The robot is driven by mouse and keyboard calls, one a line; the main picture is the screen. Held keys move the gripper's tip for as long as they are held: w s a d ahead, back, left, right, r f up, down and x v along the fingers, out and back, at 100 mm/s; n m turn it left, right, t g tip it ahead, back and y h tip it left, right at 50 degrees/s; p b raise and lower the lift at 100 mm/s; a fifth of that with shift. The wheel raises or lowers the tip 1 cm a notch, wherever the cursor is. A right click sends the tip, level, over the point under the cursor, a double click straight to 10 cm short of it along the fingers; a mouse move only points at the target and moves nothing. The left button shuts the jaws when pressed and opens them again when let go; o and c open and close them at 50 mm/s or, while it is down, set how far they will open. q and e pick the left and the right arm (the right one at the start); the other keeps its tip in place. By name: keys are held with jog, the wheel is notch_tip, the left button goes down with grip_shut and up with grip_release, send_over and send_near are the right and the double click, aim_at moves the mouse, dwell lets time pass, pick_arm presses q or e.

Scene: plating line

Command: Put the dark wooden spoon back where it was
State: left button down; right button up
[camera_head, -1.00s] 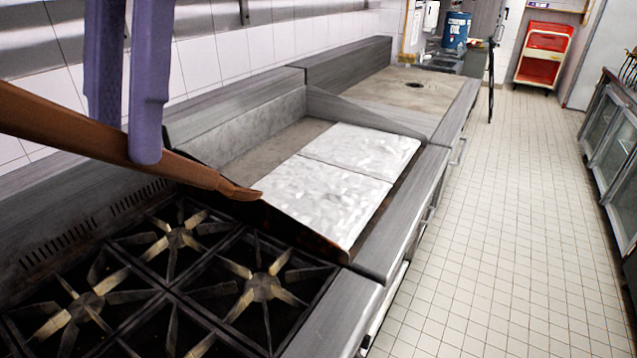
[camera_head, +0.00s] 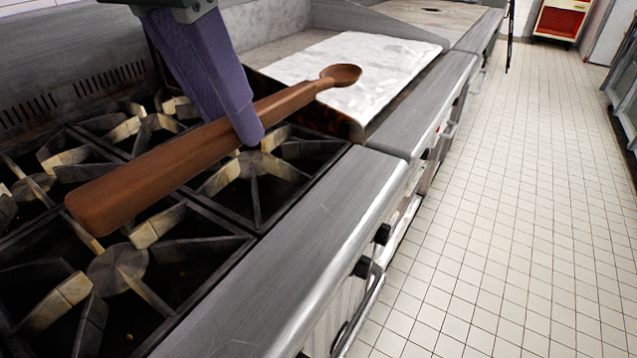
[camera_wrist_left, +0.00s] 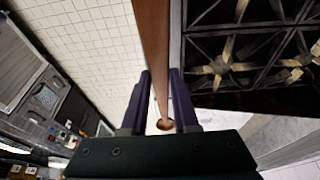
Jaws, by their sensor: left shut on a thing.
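The dark wooden spoon (camera_head: 180,165) is held above the black gas burners in the head view. Its thick handle end is at the lower left, and its bowl lies toward the upper right, over the edge of the pale griddle plate. My left gripper (camera_head: 245,135) is shut on the spoon's shaft. In the left wrist view the spoon (camera_wrist_left: 152,50) runs between the two purple fingers of my left gripper (camera_wrist_left: 160,100), with its bowl near the wrist. My right gripper is in neither view.
Gas burners with black grates (camera_head: 255,170) lie under the spoon. The pale griddle plate (camera_head: 375,65) is beyond them. A grey metal counter edge (camera_head: 300,240) runs along the front, with knobs below. The tiled floor (camera_head: 500,200) on the right is clear.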

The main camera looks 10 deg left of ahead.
aim_at(271, 283)
pick_arm(q)
jog(key=shift+b+x, duration=0.45)
jog(key=shift+x, duration=0.45)
jog(key=shift+t, duration=0.3)
notch_tip(271, 283, down, 20)
jog(key=b, duration=0.3)
jog(key=shift+a+r+b, duration=0.15)
jog(key=shift+r+b, duration=0.05)
jog(key=shift+b, duration=0.15)
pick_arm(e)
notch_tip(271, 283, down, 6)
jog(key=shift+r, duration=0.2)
pick_arm(q)
jog(key=shift+f, duration=0.15)
jog(key=c, duration=0.7)
grip_release()
